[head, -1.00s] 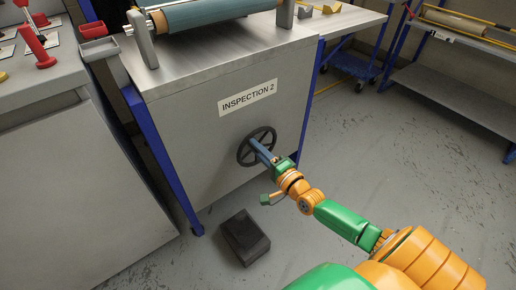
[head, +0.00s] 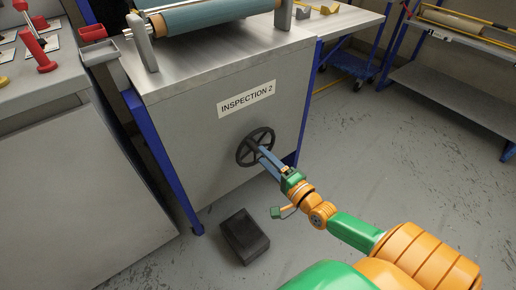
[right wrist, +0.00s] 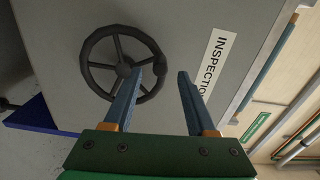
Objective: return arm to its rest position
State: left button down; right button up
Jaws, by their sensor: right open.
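My right arm (head: 355,232) reaches in from the lower right of the head view. Its gripper (head: 264,152) points at the black handwheel (head: 242,148) on the front of the inspection table. My left gripper is not in the head view.
The grey cabinet labelled INSPECTION 2 (head: 205,125) carries a teal fabric roll (head: 205,14). A black box (head: 244,237) lies on the floor below. A grey bench (head: 70,170) stands at left. A rack (head: 455,95) stands at the back right. The floor at right is open.

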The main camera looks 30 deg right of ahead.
jog(key=s, duration=0.2)
jog(key=shift+s+d, duration=0.15)
jog(key=shift+s, duration=0.15)
